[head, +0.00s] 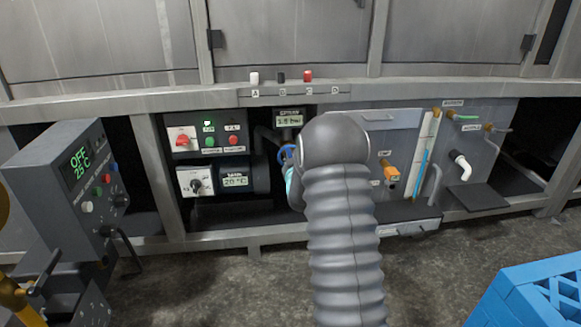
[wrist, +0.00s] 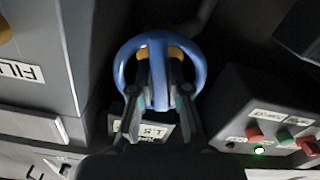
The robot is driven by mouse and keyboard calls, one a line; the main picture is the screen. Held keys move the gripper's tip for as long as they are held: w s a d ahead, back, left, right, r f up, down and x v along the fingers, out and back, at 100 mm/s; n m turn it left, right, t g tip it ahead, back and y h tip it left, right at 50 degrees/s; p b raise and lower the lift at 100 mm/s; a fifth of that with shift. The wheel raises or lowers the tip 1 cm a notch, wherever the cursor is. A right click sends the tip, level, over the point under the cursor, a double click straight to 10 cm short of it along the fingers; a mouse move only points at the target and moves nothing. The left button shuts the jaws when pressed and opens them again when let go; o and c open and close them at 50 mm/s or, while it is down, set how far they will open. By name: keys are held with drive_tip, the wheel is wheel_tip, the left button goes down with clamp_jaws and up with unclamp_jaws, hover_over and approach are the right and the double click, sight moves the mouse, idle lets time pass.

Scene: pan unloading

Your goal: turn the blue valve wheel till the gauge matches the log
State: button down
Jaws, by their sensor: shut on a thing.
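The blue valve wheel (wrist: 201,72) faces the wrist camera, with a thick spoke across its middle. My gripper (wrist: 160,68) is shut on that spoke, one finger on each side. In the head view a bit of the wheel (head: 286,152) shows left of my arm, which hides the rest of it and most of my gripper. The gauge (head: 289,119) is a small dark box with a lit display above the wheel, appearing to read 1.5 bar. Its display also shows, partly covered and inverted, in the wrist view (wrist: 156,132). I cannot make out the log.
Left of the wheel are a panel with a red switch (head: 182,140) and green and red buttons, and a 20 °C display (head: 235,181). A grey control box (head: 75,180) stands at far left. Orange and white taps are at right. A blue crate (head: 535,295) sits at lower right.

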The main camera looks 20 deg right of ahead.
drive_tip(key=shift+r+n+b, duration=0.1)
drive_tip(key=shift+n+b, duration=0.2)
drive_tip(key=shift+n, duration=0.8)
drive_tip(key=c, duration=0.9)
unclamp_jaws()
drive_tip(key=v, duration=1.2)
